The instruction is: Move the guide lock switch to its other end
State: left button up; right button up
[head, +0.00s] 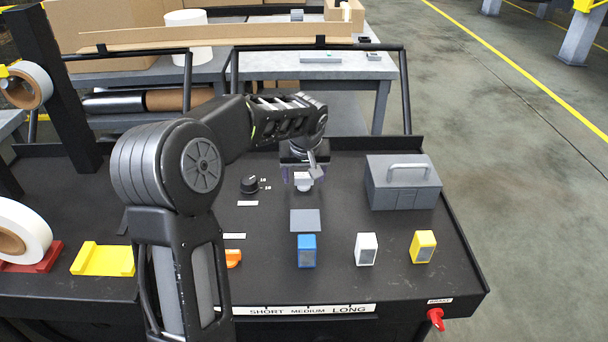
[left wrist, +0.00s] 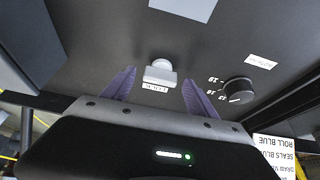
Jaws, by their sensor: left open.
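My right gripper is not in view.
A black dial (head: 249,184) with number marks stands left of the switch. A grey plate (head: 305,220), blue block (head: 307,251), white block (head: 366,249) and yellow block (head: 423,247) are in front. A grey toolbox (head: 402,184) stands right. My left arm hides part of the panel.

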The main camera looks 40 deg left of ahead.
pick_arm(q)
jog(key=shift+r, duration=0.1)
jog(key=v, duration=0.7)
jog(key=shift+r, duration=0.25)
jog(key=shift+s+d, duration=0.1)
jog(key=shift+s, duration=0.05)
dwell(0.3)
